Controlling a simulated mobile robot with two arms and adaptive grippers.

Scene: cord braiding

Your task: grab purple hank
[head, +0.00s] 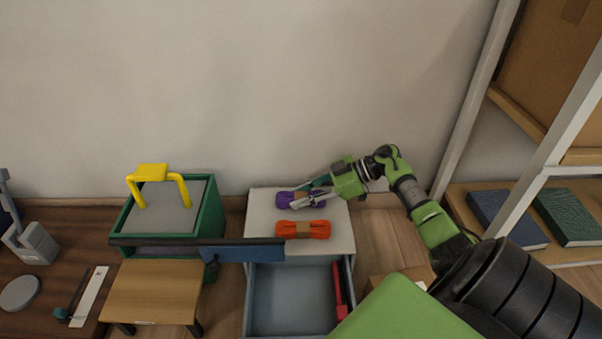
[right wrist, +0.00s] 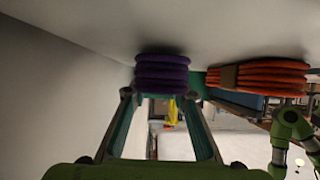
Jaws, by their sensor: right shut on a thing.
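The purple hank (head: 287,199) lies at the back of the white top of a small drawer cabinet (head: 262,236), near the wall. My right gripper (head: 308,194) reaches in from the right and is shut on the purple hank. In the right wrist view the purple hank (right wrist: 162,73) shows its stacked strands between the fingertips of my right gripper (right wrist: 160,92). The fingers cover part of the hank in the head view. My left gripper is not in view.
An orange hank (head: 318,230) with a brown band lies just in front of the purple one. The cabinet's drawer (head: 290,300) stands open with a red tool inside. A green box (head: 213,222) with a yellow handle (head: 153,172) is to the left. A shelf with books (head: 507,218) stands right.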

